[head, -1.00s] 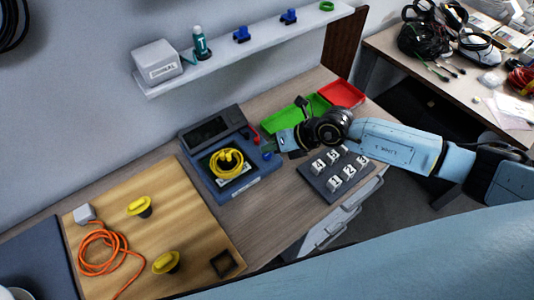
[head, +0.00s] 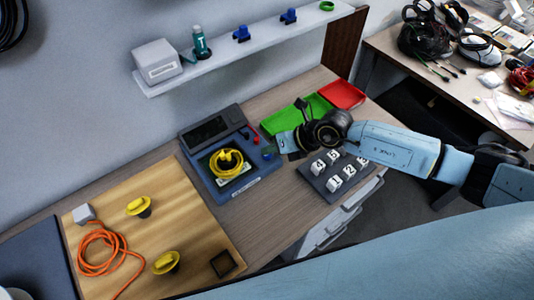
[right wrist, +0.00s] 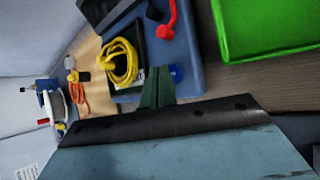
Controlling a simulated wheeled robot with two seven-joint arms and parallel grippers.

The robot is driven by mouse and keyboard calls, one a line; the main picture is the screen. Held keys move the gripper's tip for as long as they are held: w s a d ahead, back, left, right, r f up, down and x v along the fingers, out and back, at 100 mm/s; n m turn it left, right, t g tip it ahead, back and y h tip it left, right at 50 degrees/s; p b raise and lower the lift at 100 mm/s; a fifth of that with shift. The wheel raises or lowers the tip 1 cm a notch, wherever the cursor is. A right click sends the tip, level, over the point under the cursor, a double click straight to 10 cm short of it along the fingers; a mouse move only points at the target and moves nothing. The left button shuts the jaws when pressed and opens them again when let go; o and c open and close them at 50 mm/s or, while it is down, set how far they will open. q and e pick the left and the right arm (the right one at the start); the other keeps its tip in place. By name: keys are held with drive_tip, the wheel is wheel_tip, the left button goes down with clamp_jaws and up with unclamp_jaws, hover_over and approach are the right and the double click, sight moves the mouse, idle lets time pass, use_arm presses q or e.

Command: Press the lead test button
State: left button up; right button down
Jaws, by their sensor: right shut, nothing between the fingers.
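The blue tester (head: 240,187) stands on the bench with a dark display at its back and a coiled yellow lead (head: 228,162) on it. A red lead piece (right wrist: 166,22) lies on its right side. A blue button-like part (right wrist: 176,73) shows at the tester's edge in the right wrist view, partly hidden by my fingers. My right gripper (head: 272,153) is at the tester's right edge. Its dark green fingers (right wrist: 158,88) are shut and empty, close beside the blue part; I cannot tell whether they touch it. My left gripper is not in view.
A green tray (head: 292,118) and a red tray (head: 342,95) lie behind my right gripper. A dark board of numbered white blocks (head: 335,183) lies below it. A wooden board (head: 190,225) with yellow-handled parts and an orange cable (head: 98,250) is at left. A shelf (head: 255,50) runs above.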

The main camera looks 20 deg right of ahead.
sight(271, 156)
drive_tip(key=shift+f, duration=0.5)
drive_tip(key=shift+r, duration=0.1)
idle(0.5)
drive_tip(key=shift+r+p, duration=0.75)
drive_tip(key=shift+r, duration=0.1)
wheel_tip(271, 156, up, 5)
drive_tip(key=p, duration=0.5)
idle(0.5)
